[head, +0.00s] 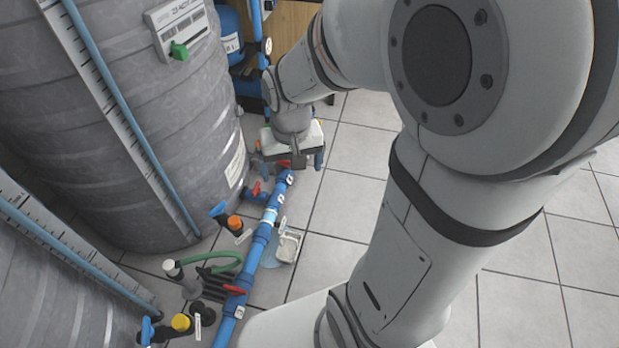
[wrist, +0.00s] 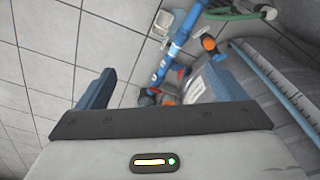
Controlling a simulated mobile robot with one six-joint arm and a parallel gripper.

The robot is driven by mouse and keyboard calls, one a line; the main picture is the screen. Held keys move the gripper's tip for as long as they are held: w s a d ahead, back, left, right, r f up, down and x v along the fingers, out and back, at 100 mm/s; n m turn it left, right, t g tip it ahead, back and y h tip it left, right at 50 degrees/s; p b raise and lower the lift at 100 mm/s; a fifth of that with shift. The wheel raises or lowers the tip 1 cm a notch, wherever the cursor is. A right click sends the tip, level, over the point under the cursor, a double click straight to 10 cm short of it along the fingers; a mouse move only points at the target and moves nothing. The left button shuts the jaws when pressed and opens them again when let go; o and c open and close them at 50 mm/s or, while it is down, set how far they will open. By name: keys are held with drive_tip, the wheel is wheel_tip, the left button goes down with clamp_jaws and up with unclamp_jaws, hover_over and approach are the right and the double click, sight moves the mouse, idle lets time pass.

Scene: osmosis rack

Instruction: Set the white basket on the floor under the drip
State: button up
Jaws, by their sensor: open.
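The small white basket (head: 289,246) sits on the tiled floor just right of the blue pipe, at a wet patch (head: 272,262). It also shows at the top of the wrist view (wrist: 164,24). My gripper (head: 292,165) is farther back than the basket, above the far end of the pipe. In the wrist view my gripper (wrist: 155,82) is open, its two blue fingers wide apart and empty. The basket is well beyond the fingertips. I cannot make out any falling drip.
The blue pipe (head: 256,250) with red valve handles runs along the floor. Large grey tanks (head: 140,110) stand on the left. A green hose (head: 222,265) and orange-topped fitting (head: 235,223) lie near the basket. Tiled floor to the right (head: 345,215) is clear.

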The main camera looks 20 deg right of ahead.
drive_tip(key=s+d+r+n, duration=0.1)
drive_tip(key=s+r, duration=0.3)
drive_tip(key=s, duration=0.3)
drive_tip(key=shift+s, duration=0.35)
idle(0.9)
